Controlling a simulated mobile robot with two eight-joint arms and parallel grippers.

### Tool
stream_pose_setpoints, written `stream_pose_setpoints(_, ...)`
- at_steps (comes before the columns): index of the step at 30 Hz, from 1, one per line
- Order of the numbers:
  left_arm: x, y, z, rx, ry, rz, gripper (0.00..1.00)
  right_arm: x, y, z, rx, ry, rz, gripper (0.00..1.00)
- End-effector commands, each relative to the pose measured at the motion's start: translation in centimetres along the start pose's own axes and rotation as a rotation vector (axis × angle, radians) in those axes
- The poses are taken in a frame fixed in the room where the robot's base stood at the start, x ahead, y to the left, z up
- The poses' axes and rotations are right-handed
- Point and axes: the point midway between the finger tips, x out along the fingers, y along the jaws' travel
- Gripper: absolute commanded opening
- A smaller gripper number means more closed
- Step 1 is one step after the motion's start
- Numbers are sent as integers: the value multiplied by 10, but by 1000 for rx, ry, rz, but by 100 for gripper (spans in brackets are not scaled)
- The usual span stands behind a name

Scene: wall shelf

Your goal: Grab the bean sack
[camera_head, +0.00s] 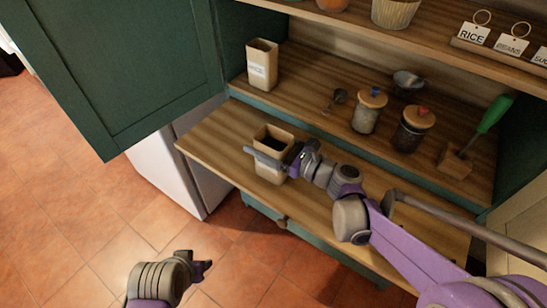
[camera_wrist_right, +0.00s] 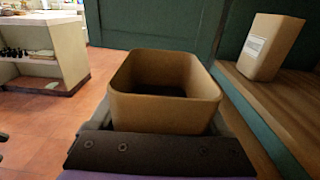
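A tan, open-topped sack (camera_head: 270,174) with a dark inside stands at the wooden counter's front edge; I cannot tell whether it touches the wood. No label shows on its visible sides. It also shows upright in the right wrist view (camera_wrist_right: 162,108). My right gripper (camera_head: 272,155) has its fingers on either side of this sack; whether they press on it I cannot tell. A similar sack labelled RICE (camera_head: 262,66) stands at the shelf's back left. My left gripper (camera_head: 203,268) is low over the floor, away from the sacks; its finger opening is not clear.
Two wooden-lidded jars (camera_head: 366,115) (camera_head: 408,135), a scoop (camera_head: 336,99), a metal cup (camera_head: 408,82) and a green-handled brush (camera_head: 480,132) stand on the shelf. A green cabinet door (camera_head: 120,65) hangs open at left. RICE and BEANS tags (camera_head: 512,45) sit above.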

Motion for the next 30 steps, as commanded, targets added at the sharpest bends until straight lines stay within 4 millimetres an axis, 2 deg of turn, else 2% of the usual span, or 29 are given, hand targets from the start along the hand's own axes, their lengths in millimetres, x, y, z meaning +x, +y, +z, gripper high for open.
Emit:
stream_pose_setpoints(1, 0, 0, 0, 0, 0, 0, 50, 0, 0, 0, 0, 0, 0, 68)
stream_pose_setpoints(2, 0, 0, 0, 0, 0, 0, 50, 0, 0, 0, 0, 0, 0, 62)
stream_pose_setpoints(12, 0, 0, 0, 0, 0, 0, 50, 0, 0, 0, 0, 0, 0, 1)
stream_pose_setpoints(22, -1, 0, -1, 0, 1, 0, 50, 0, 0, 5, 0, -1, 0, 0)
stream_pose_setpoints(26, -6, 0, -3, 0, 2, 0, 50, 0, 0, 24, 0, -1, 0, 0)
stream_pose_setpoints(30, -12, 0, -6, 0, 4, 0, 50, 0, 0, 53, -1, -1, 0, 0)
